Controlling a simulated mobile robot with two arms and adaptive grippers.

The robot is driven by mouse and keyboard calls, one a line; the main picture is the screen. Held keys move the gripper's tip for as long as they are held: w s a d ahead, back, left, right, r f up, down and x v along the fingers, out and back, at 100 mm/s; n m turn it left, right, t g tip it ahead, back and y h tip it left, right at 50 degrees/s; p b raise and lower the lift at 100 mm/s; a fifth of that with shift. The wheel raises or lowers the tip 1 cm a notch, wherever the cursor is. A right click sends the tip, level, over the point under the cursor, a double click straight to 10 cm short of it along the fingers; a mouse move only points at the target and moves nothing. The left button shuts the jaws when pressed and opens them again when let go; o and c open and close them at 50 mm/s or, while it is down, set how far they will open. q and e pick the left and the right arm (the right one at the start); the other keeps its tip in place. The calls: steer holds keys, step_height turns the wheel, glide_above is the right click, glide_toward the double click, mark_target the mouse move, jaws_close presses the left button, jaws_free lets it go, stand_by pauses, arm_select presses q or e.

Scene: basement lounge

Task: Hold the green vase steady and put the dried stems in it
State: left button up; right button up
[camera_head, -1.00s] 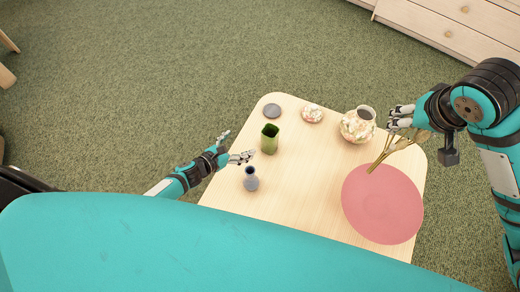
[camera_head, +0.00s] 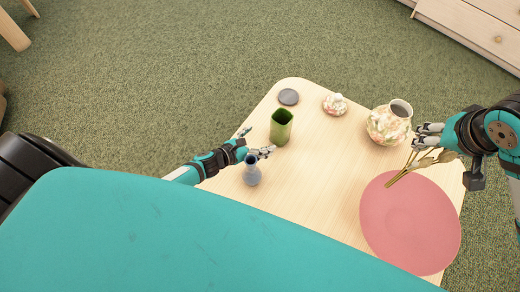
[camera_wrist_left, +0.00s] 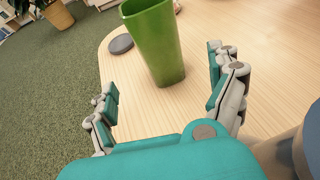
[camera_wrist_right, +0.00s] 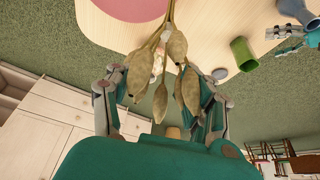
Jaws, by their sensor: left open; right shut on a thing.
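The green vase (camera_head: 281,128) stands upright on the wooden table; it also shows in the left wrist view (camera_wrist_left: 155,45) and the right wrist view (camera_wrist_right: 243,53). My left gripper (camera_head: 257,142) is open and empty beside the vase, its fingers spread with the vase ahead of the gap between them. My right gripper (camera_head: 428,138) is shut on the dried stems (camera_head: 411,166) and holds them above the table's right side. In the right wrist view the brown seed heads (camera_wrist_right: 160,75) lie between the fingers (camera_wrist_right: 160,108), and the stalks point away from the gripper.
A small blue-grey vase (camera_head: 252,172) stands close to my left gripper. A floral pot (camera_head: 388,124), its floral lid (camera_head: 335,104) and a dark round disc (camera_head: 288,97) are along the back. A pink round mat (camera_head: 410,225) covers the right front. The table (camera_head: 310,195) is clear in the middle.

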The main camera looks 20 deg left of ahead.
mark_target(281, 133)
arm_select(q)
step_height(281, 133, down, 2)
steer(key=shift+f+b, duration=0.25)
steer(key=shift+b, duration=0.4)
arm_select(e)
step_height(281, 133, down, 2)
steer(key=shift+f, duration=0.2)
arm_select(q)
steer(key=shift+r, duration=0.1)
arm_select(e)
steer(key=shift+w+a, duration=0.3)
arm_select(q)
steer(key=shift+w+d, duration=0.1)
steer(key=shift+w, duration=0.1)
steer(key=x, duration=1.1)
steer(key=shift+w+d, duration=0.15)
steer(key=shift+w, duration=0.15)
arm_select(e)
steer(key=w+a+r+n+g+y, duration=0.1)
steer(key=w+a+n+y, duration=0.3)
steer(key=a+n, duration=0.5)
steer(key=w+a+r+n+g+y, duration=0.2)
steer(key=w+a+n, duration=0.7)
steer(key=a, duration=0.9)
steer(key=g+y, duration=0.1)
steer(key=y, duration=0.1)
steer(key=shift+w+a+r+n+g+y, duration=0.2)
steer(key=shift+a+n+g+y, duration=0.1)
steer(key=shift+g, duration=0.1)
